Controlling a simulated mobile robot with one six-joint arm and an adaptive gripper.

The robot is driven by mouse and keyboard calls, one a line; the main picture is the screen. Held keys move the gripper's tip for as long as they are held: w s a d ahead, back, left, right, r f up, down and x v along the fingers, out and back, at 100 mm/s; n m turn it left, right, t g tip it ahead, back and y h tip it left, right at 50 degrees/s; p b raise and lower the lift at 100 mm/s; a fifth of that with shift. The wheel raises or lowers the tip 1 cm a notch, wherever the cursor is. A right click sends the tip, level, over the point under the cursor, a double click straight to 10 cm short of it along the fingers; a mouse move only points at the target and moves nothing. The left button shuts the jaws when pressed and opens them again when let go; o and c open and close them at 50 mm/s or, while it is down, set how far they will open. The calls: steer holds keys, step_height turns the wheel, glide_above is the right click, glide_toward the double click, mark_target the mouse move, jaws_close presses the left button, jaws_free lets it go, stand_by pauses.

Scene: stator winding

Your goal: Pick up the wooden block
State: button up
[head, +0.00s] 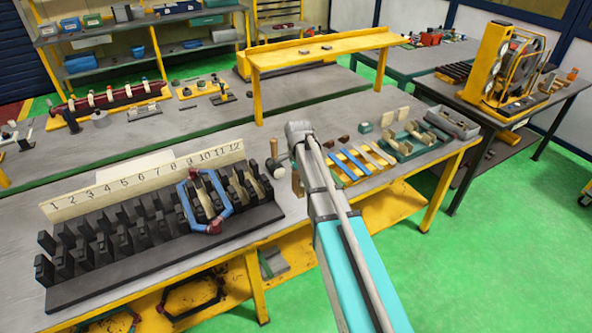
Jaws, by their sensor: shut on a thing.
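My arm reaches in from the lower right over the front table. My gripper (289,171) is at its far end, beside the right end of the black slotted stator rack, and is largely hidden by my own wrist and arm. A tan wooden block (297,184) shows at the left edge of the arm, upright at the gripper; my gripper is shut on it. The fingertips cannot be made out, nor can I tell how far the block is above the table.
The black stator rack (75,291) has a numbered board behind it and a blue frame on it. Blue and tan strips (355,161) and a green tray (397,151) with tan pieces lie right of the arm. A yellow shelf (325,46) stands behind.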

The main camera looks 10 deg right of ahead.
mark_target(302, 193)
steer(key=s+r+p, duration=0.2)
steer(key=s+r, duration=0.1)
steer(key=s, duration=0.3)
steer(key=shift+s+a, duration=0.2)
steer(key=shift+s, duration=0.2)
steer(key=shift+f, duration=0.1)
step_height(302, 193, down, 4)
steer(key=b, duration=0.3)
steer(key=shift+b, duration=0.4)
steer(key=shift+d, duration=0.1)
stand_by(0.3)
